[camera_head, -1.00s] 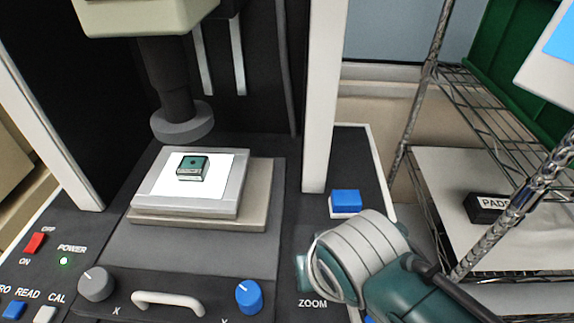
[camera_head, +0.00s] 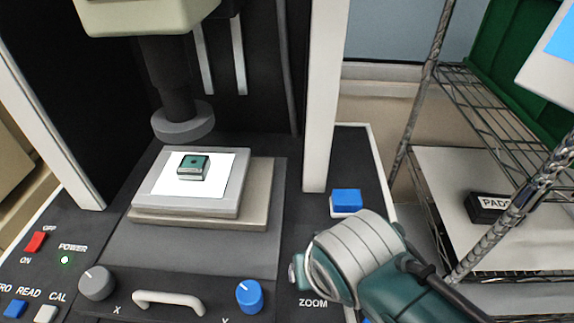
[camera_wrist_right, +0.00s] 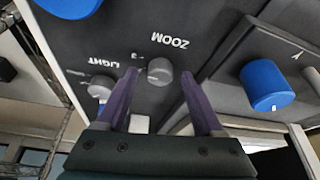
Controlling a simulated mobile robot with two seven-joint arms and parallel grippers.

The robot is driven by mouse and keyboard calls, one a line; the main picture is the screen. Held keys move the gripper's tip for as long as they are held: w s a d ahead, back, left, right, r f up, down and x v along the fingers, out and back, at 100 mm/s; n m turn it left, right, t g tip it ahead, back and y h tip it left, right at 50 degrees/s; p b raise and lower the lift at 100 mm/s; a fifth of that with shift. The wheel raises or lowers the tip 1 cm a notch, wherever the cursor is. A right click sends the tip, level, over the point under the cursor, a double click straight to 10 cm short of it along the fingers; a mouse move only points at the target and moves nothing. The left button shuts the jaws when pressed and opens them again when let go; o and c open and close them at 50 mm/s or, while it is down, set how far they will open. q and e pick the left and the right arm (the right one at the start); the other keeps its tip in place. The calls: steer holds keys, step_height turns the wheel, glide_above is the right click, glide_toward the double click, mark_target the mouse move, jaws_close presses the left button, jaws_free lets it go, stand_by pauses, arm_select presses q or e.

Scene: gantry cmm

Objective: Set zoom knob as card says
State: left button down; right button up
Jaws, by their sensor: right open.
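The grey zoom knob (camera_wrist_right: 160,71) shows in the right wrist view on the dark panel, beside the upside-down word ZOOM. My right gripper (camera_wrist_right: 160,77) is open, with its two purple fingers on either side of the knob and gaps to both. I cannot tell how deep the fingertips reach around it. The knob's pointer is not clear. In the head view my right wrist hides the knob, and only the ZOOM label (camera_head: 313,303) shows. No readable card is in view. My left gripper is not in view.
A grey LIGHT knob (camera_wrist_right: 102,86) and a blue knob (camera_wrist_right: 266,85) flank the zoom knob. The machine's stage (camera_head: 147,185) holds a small green part (camera_head: 193,166). A blue button (camera_head: 346,201) sits behind my wrist. A wire shelf (camera_head: 500,110) stands at the right.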

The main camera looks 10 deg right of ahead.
steer(key=shift+r, duration=0.15)
steer(key=p+v, duration=0.3)
steer(key=v, duration=0.6)
steer(key=shift+s+r+p, duration=0.2)
steer(key=shift+r+p, duration=0.1)
